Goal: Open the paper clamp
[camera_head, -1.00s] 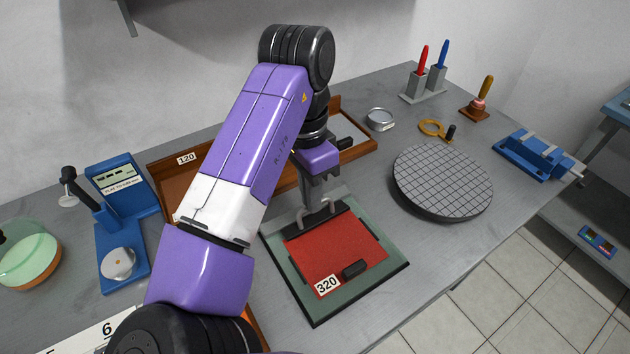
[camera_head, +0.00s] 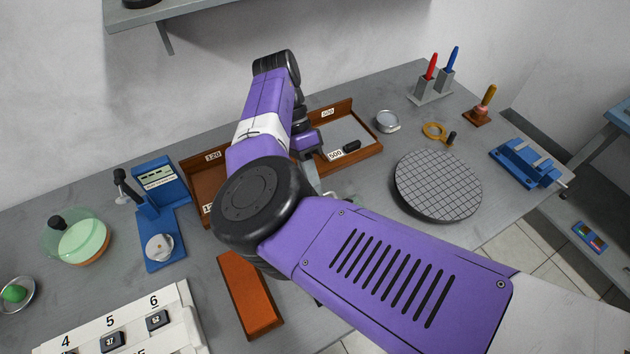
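The paper clamp is almost wholly hidden behind my arm. Only a small piece of its green board (camera_head: 352,200) shows just above my purple arm link, with a bit of pale metal beside it. The red sheet and the clamp's bar cannot be made out. My gripper (camera_head: 316,180) is partly visible beyond my arm's round black joint, pointing down close to the clamp's far edge. Its fingertips are mostly covered, so I cannot tell whether they are open or touching the clamp.
A wooden tray marked 500 (camera_head: 378,150) stands behind my gripper. A round gridded disc (camera_head: 438,185) lies to the right, and a blue press (camera_head: 160,240) stands left. An orange-brown block (camera_head: 250,295) and a white numbered rack (camera_head: 140,325) are at the front left.

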